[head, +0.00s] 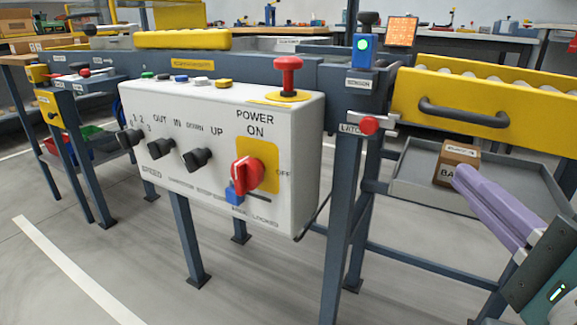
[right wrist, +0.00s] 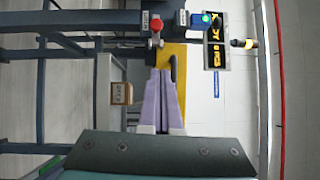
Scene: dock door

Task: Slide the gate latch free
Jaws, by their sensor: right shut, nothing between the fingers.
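The gate latch (head: 369,125) is a small silver bar with a round red knob, on the blue-grey post beside the yellow gate (head: 490,95). The gate has a dark handle (head: 475,113). My right gripper (head: 462,176) has purple fingers, shut and empty, below and right of the knob and apart from it. In the right wrist view, the red latch knob (right wrist: 157,24) is ahead of the shut fingertips (right wrist: 159,72), with the yellow gate (right wrist: 178,55) behind them. My left gripper is not in view.
A white control box (head: 225,140) with knobs, a red switch and a red stop button (head: 288,75) stands left of the post. A sensor (head: 363,50) sits above the latch. A cardboard box (head: 455,163) sits on a grey tray (head: 412,185) near my right fingers.

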